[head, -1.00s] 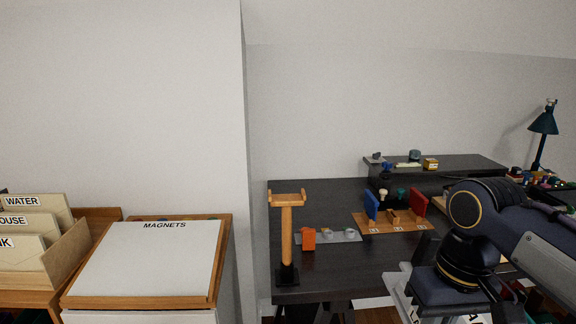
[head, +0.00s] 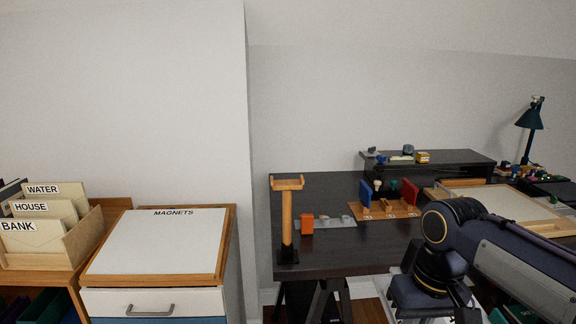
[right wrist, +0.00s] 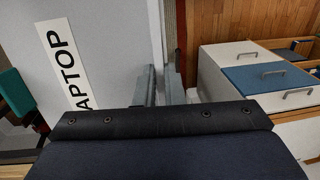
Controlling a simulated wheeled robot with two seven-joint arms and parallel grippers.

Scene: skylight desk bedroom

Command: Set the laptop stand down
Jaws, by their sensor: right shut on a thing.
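The laptop stand shows as a pale grey panel (right wrist: 105,50) in the right wrist view, with a white label of which "APTOP" can be read. My right gripper (right wrist: 160,88) is shut on the panel's edge, with its two fingers close together there. In the head view my right arm comes in from the right, and a pale grey part of the stand (head: 386,286) shows below the wrist, in front of the desk. The fingertips and most of the stand are hidden in that view. My left gripper is in neither view.
The dark desk (head: 335,262) holds a wooden T-shaped stand (head: 287,220), an orange block (head: 307,224), a book holder and a raised shelf. At left are the "MAGNETS" cabinet (head: 160,245) and a file box (head: 70,245). The wrist view shows white-and-blue-topped drawers (right wrist: 262,76) at right.

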